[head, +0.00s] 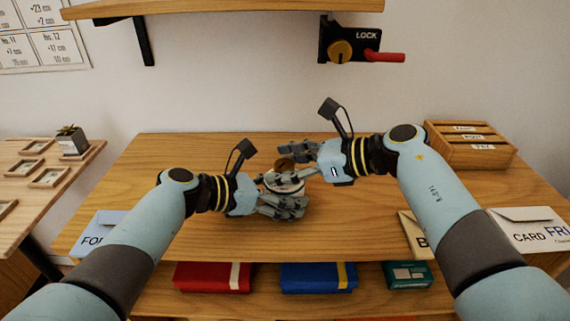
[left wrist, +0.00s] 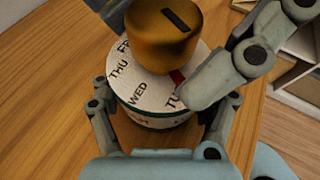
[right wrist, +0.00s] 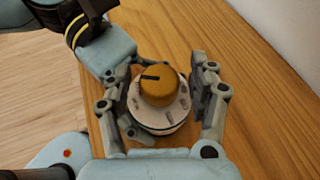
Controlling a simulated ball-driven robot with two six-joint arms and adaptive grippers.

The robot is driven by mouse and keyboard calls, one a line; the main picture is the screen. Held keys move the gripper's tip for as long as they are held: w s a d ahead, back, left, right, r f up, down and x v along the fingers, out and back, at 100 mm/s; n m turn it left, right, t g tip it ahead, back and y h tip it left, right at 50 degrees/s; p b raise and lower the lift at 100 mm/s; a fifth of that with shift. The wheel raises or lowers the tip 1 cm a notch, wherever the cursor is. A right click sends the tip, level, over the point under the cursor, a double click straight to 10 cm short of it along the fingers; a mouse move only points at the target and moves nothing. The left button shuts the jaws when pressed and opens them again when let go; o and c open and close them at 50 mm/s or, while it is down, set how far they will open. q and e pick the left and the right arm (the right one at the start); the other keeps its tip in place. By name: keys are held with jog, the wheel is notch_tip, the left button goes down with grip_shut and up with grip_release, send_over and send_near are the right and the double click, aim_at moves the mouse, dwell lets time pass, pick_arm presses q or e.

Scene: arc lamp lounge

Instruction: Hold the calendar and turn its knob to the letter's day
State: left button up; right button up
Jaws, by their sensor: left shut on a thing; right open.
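The calendar (head: 284,183) is a round drum on the table with a white dial and a brass knob (head: 285,163) on top. My left gripper (head: 287,197) is shut around the drum, low on its sides. My right gripper (head: 292,160) is open above the drum, its fingers on either side of the knob and apart from it. In the left wrist view the dial (left wrist: 125,84) shows FRI, THU, WED and part of TUE; a red mark (left wrist: 177,77) lies near TUE. The knob's dark line points left in the right wrist view (right wrist: 158,86). An envelope (head: 530,228) at right reads CARD FRI.
Another envelope (head: 92,230) lies at the left and one marked B (head: 413,232) at the right, both partly hidden by my arms. A wooden letter rack (head: 468,146) stands at the back right. Red (head: 205,277) and blue (head: 315,278) boxes sit below the table's front edge.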

jog(key=c, duration=1.2)
jog(key=shift+m+t+h, duration=0.5)
jog(key=shift+m+t, duration=0.3)
jog(key=shift+t, duration=0.1)
jog(key=o, duration=1.2)
